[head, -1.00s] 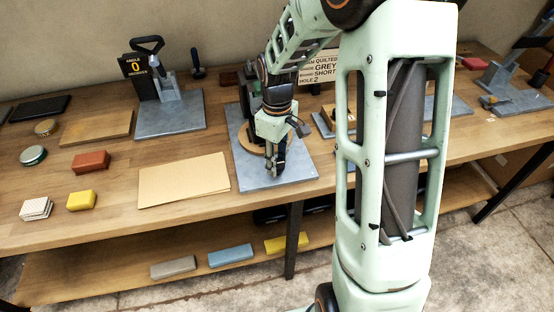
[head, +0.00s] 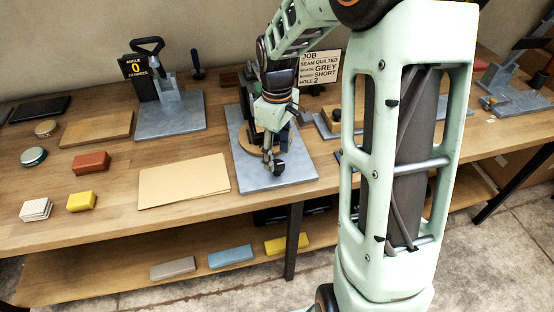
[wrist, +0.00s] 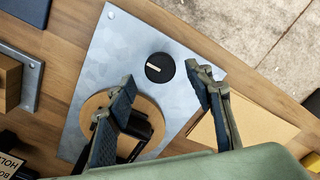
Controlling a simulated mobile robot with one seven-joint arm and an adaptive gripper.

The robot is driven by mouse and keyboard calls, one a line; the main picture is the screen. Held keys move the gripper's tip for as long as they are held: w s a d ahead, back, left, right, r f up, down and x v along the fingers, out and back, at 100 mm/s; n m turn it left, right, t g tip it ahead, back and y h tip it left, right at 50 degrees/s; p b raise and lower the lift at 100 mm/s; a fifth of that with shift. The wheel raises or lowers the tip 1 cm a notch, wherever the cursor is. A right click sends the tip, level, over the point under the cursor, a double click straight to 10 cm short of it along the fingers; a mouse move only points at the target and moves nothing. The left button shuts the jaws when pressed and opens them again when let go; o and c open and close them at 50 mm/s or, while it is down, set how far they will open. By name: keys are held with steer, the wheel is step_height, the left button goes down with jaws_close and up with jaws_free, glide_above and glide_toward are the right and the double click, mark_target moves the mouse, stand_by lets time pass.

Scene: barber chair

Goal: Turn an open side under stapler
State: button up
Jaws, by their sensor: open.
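A round wooden disc (wrist: 97,118) lies on a grey metal plate (wrist: 120,50) in the wrist view. A dark block (wrist: 143,130) sits over the disc, partly hidden by a finger; I cannot tell if it is the stapler. A black round knob (wrist: 160,68) with a white line is on the plate beside the disc. My gripper (wrist: 160,74) is open, its fingertips spread toward either side of the knob. I cannot tell if they touch it. In the head view my gripper (head: 271,160) is low over the plate (head: 300,175), hiding part of the disc (head: 246,140).
A lever device (head: 165,85) on another plate stands left, beside a sign reading angle 0 degrees. A tan sheet (head: 185,181) lies left of my plate. A job card (head: 319,68) stands behind. Coloured blocks (head: 90,163) lie farther left.

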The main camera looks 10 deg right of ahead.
mark_target(277, 164)
step_height(277, 164, up, 9)
steer(key=shift+f, duration=0.2)
stand_by(0.5)
